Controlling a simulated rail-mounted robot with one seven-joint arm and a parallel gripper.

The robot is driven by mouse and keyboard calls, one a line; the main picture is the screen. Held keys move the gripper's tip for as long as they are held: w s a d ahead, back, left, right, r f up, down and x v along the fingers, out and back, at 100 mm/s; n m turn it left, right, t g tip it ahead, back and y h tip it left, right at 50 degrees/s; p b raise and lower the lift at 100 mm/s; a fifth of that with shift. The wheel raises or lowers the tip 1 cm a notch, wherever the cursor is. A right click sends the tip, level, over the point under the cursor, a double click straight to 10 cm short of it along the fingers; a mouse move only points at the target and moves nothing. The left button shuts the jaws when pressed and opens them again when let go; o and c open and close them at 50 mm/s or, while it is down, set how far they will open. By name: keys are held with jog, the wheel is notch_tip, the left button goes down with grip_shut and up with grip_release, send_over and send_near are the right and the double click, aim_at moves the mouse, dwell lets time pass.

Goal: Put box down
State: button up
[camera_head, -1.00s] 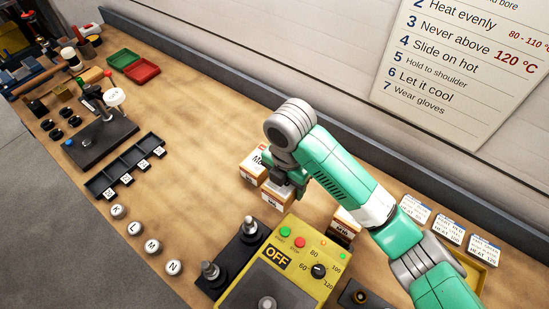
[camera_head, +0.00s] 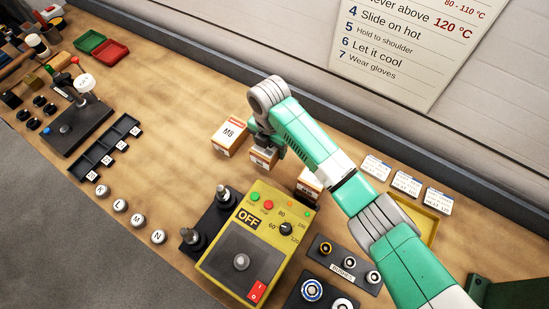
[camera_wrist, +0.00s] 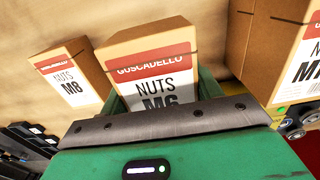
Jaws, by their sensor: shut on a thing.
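My gripper (camera_head: 267,143) is shut on a brown cardboard box with a red and white label, the nuts M6 box (camera_head: 262,159). In the wrist view the M6 box (camera_wrist: 155,75) sits upright between the green jaws, its label facing me. The M8 nuts box (camera_head: 229,138) stands to its left, apart from it, and also shows in the wrist view (camera_wrist: 65,75). Another similar box (camera_head: 309,184) stands to the right, its label partly cut off in the wrist view (camera_wrist: 270,55). I cannot tell whether the M6 box touches the bench.
A yellow heater unit (camera_head: 255,245) reading OFF stands in front of the boxes. Label cards (camera_head: 407,184) and a yellow tray (camera_head: 424,225) lie right, beyond my arm. The wooden bench (camera_head: 165,125) is clear left of the M8 box.

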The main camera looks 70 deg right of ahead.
jog(key=shift+f+b, duration=0.35)
jog(key=shift+f, duration=3)
jog(key=shift+f, duration=0.2)
jog(key=o, duration=1.3)
notch_tip(320, 180, up, 12)
jog(key=shift+r+p, duration=0.2)
jog(key=shift+p, duration=0.5)
